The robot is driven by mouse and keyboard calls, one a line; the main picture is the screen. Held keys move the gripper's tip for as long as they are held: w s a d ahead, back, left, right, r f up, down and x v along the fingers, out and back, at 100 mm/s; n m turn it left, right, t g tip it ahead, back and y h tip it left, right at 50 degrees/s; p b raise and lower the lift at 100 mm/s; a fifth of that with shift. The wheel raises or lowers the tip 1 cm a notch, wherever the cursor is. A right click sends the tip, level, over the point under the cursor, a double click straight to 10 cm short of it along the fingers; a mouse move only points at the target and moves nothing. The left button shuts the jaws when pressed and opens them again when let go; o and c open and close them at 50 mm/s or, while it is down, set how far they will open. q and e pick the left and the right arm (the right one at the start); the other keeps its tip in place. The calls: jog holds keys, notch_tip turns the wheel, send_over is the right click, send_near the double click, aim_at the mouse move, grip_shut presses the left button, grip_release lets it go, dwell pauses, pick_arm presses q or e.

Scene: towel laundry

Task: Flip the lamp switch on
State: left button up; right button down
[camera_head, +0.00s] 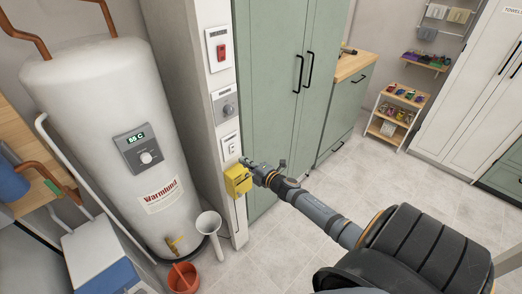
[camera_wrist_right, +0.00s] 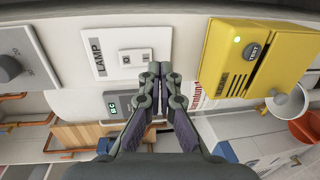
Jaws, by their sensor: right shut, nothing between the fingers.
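The lamp switch is a small white rocker on a white plate (camera_head: 230,145) on the narrow wall post, above a yellow box. In the right wrist view the plate (camera_wrist_right: 108,42) carries the word LAMP, and the small switch (camera_wrist_right: 124,59) sits at the left of the fingertips. My right gripper (camera_head: 246,162) is shut and empty, with its tips just below and right of the plate. In the wrist view the shut fingers (camera_wrist_right: 151,62) overlap the plate's edge; I cannot tell whether they touch it. My left gripper is not in view.
The yellow box (camera_head: 238,181) with a TEST button is close below the tips. A dial (camera_head: 229,109) and a red switch (camera_head: 221,53) are higher on the post. A white water heater (camera_head: 95,110) stands left, green cabinets (camera_head: 270,70) right.

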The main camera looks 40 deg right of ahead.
pick_arm(q)
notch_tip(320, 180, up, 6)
jog(key=p, duration=0.7)
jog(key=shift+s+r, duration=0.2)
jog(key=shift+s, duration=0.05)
pick_arm(e)
jog(key=s, duration=1)
jog(key=shift+d+f, duration=0.4)
jog(key=shift+f, duration=0.05)
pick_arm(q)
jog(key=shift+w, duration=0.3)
pick_arm(e)
jog(key=shift+w, duration=0.1)
